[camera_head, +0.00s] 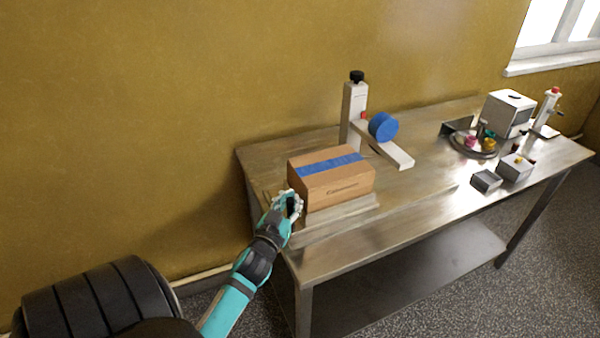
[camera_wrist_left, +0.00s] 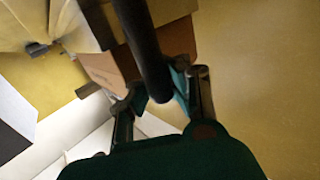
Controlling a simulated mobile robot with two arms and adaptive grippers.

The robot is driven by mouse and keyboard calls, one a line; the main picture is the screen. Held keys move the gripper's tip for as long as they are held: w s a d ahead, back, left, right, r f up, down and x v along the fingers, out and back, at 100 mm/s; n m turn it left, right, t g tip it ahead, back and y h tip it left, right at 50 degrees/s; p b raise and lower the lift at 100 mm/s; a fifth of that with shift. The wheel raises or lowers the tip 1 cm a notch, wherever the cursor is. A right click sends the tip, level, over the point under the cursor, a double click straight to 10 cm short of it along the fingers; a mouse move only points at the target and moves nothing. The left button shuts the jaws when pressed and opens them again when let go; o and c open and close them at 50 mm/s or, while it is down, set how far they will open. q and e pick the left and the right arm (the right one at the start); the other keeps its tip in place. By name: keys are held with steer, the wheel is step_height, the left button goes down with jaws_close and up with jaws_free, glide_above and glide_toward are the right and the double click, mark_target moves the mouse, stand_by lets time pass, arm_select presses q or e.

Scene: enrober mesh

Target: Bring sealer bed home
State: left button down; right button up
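A closed cardboard box (camera_head: 330,184) with blue tape along its top sits on a pale flat bed (camera_head: 345,208) at the left end of the table. The sealer's upright post (camera_head: 354,115) stands behind it, with a blue tape roll (camera_head: 383,126) on its arm. My left gripper (camera_head: 293,204) is at the near left end of the box. In the left wrist view a dark bar (camera_wrist_left: 145,50) runs between its fingers (camera_wrist_left: 160,90). Whether they grip the bar is unclear. The box (camera_wrist_left: 108,68) shows beyond them. My right gripper is out of view.
The metal table (camera_head: 430,200) has a bare front strip. A round tray with coloured items (camera_head: 475,145), a small dark tray (camera_head: 486,180), a small grey box (camera_head: 515,168) and a white machine (camera_head: 508,114) stand at its right. A wall is close behind.

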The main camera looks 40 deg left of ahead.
arm_select(q)
steer(key=shift+s+d+f, duration=0.15)
steer(key=shift+f, duration=0.45)
steer(key=c, duration=1.9)
jaws_free()
steer(key=shift+s, duration=0.1)
steer(key=o, duration=0.4)
steer(key=shift+s+r, duration=0.55)
steer(key=shift+s, duration=0.05)
steer(key=shift+o, duration=0.2)
steer(key=shift+w, duration=0.1)
steer(key=shift+w+f, duration=0.1)
steer(key=v, duration=1.2)
